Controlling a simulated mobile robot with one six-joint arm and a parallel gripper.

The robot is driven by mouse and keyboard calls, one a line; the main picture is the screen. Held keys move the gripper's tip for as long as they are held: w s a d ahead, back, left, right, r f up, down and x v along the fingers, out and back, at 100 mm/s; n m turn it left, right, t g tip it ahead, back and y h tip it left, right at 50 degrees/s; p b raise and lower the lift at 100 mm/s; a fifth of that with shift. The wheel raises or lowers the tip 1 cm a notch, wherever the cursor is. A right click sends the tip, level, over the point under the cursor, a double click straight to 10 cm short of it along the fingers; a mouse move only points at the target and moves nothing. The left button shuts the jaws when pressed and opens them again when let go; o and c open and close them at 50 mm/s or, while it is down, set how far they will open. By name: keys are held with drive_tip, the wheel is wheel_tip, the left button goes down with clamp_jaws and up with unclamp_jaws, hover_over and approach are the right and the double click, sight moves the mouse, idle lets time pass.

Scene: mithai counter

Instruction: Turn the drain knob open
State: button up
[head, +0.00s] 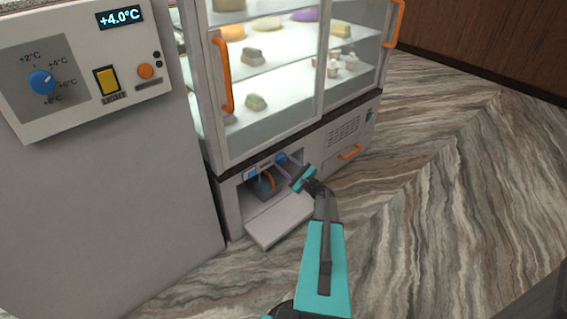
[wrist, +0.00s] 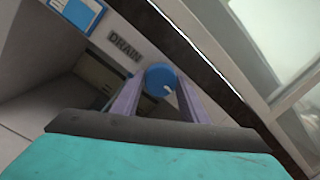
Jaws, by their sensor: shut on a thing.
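The blue round drain knob (wrist: 160,80) sits beside the "DRAIN" label (wrist: 125,46) in the wrist view. A small white mark shows on its face. In the head view the knob (head: 281,158) is small, at the upper part of the open compartment low on the display case. My gripper (wrist: 158,92) is shut on the knob, with one purple finger on each side of it. In the head view my gripper (head: 288,163) reaches the knob from the right front. The far side of the knob is hidden.
A lowered flap (head: 280,220) lies open below the compartment, which holds a dark part with an orange piece (head: 267,181). The glass display case (head: 275,75) rises above. A control panel (head: 85,65) stands at left. The marble floor (head: 440,200) at right is free.

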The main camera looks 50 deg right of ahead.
drive_tip(key=shift+d, duration=0.1)
drive_tip(key=o, duration=1)
drive_tip(key=shift+o, duration=0.2)
drive_tip(key=shift+s, duration=0.1)
drive_tip(key=s+a+f+p, duration=0.1)
drive_tip(key=s+p, duration=0.1)
drive_tip(key=s, duration=1.1)
drive_tip(key=shift+s+f, duration=0.2)
drive_tip(key=shift+s, duration=0.05)
